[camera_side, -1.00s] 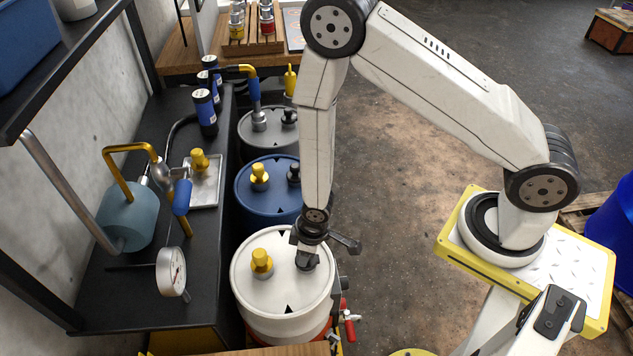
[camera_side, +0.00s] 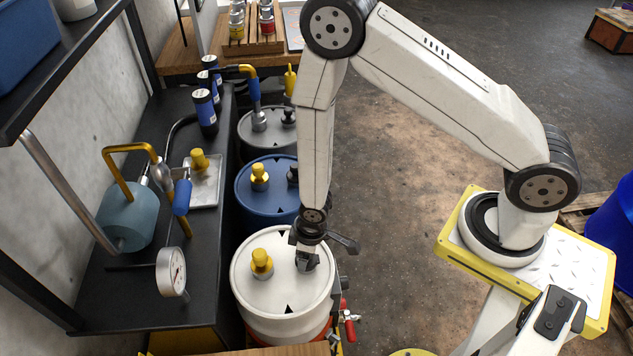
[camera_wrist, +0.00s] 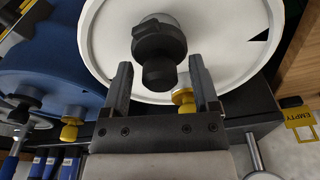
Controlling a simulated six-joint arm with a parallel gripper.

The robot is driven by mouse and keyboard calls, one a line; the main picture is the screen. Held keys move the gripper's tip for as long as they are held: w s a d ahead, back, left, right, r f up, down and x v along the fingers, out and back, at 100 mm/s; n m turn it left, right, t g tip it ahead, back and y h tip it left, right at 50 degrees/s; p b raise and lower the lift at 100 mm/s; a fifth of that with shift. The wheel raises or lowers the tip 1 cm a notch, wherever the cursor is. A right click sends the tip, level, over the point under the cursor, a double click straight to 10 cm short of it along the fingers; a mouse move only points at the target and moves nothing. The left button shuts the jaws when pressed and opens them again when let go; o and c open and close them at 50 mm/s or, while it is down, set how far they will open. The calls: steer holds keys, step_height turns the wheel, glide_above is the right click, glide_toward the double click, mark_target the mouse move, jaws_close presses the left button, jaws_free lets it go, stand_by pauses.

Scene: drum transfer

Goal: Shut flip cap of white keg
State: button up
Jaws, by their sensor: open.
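The white keg (camera_side: 255,290) stands upright at the front in the side view, and its pale lid (camera_wrist: 225,55) fills the upper middle of the wrist view. A black cap (camera_wrist: 158,38) with a round knob sits on the lid, centred between my fingertips in the picture. In the side view my gripper (camera_side: 307,264) hides most of it. My gripper is also in the wrist view (camera_wrist: 160,64), pointing down at the lid with its jaws open. I cannot tell whether a finger touches the cap. A yellow fitting (camera_side: 262,263) stands left of my gripper on the same lid.
A blue keg (camera_side: 262,205) and a grey keg (camera_side: 258,138) stand behind the white one. A black bench (camera_side: 120,285) on the left holds a teal cylinder (camera_side: 127,220) and a dial gauge (camera_side: 172,271). Open floor (camera_side: 390,230) lies to the right.

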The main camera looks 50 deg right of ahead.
steer(key=shift+s+d+r+t+y, duration=0.15)
steer(key=shift+d+t+y, duration=0.05)
steer(key=shift+t+y, duration=0.2)
steer(key=shift+s+d+r+t+y, duration=0.15)
steer(key=shift+s+r+t+y, duration=0.1)
steer(key=shift+t+y, duration=0.45)
steer(key=v, duration=0.8)
steer(key=shift+d+y, duration=0.3)
steer(key=shift+d, duration=0.1)
steer(key=shift+s+d+g, duration=0.2)
steer(key=shift+d+g, duration=0.1)
